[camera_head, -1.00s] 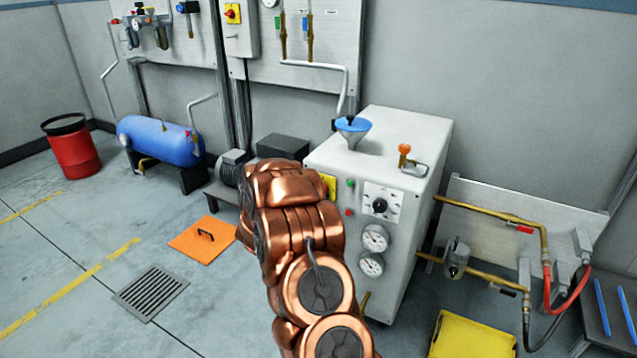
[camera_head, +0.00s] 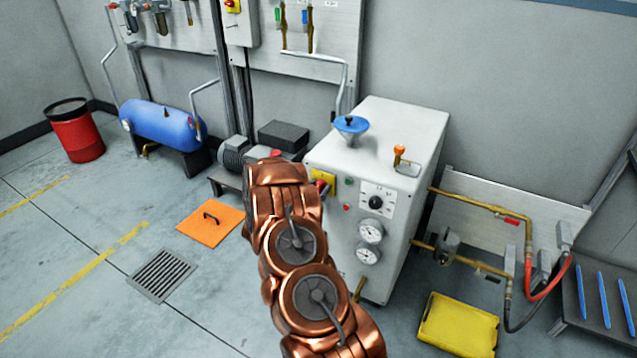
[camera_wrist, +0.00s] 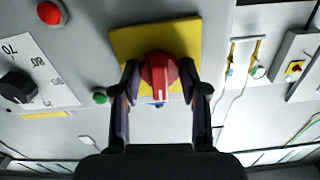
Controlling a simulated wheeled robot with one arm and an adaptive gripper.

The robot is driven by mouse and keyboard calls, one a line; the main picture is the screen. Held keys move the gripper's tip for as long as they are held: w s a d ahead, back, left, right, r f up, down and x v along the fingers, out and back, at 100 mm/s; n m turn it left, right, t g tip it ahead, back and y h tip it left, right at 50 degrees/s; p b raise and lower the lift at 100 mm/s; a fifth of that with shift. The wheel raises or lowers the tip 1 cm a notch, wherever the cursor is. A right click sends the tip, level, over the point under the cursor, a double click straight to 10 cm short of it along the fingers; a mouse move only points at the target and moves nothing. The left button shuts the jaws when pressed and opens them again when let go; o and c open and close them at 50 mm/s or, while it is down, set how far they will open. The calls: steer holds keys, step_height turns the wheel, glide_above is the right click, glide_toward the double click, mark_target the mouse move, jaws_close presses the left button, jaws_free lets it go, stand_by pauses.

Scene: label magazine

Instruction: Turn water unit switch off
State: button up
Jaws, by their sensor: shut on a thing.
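The white water unit (camera_head: 385,140) stands against the back wall. Its red rotary switch (camera_wrist: 160,72) sits on a yellow plate (camera_wrist: 125,42), which also shows beside my arm in the head view (camera_head: 325,175). In the wrist view my gripper (camera_wrist: 161,80) has one finger on each side of the red knob and is shut on it. A pale mark on the knob points down in that view. My arm hides most of the gripper and switch in the head view.
A black dial knob (camera_wrist: 17,87), red button (camera_wrist: 49,13) and green button (camera_wrist: 99,97) are near the switch. A blue funnel (camera_head: 351,125) and an orange-topped valve (camera_head: 400,152) are on top. An orange floor cover (camera_head: 207,230) lies left.

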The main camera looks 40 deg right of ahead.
steer(key=shift+n+p, duration=0.5)
steer(key=shift+n, duration=0.2)
steer(key=o, duration=1.1)
steer(key=shift+o, duration=0.2)
steer(key=shift+a, duration=0.1)
steer(key=v, duration=1.1)
steer(key=shift+a, duration=0.4)
steer(key=shift+s, duration=0.1)
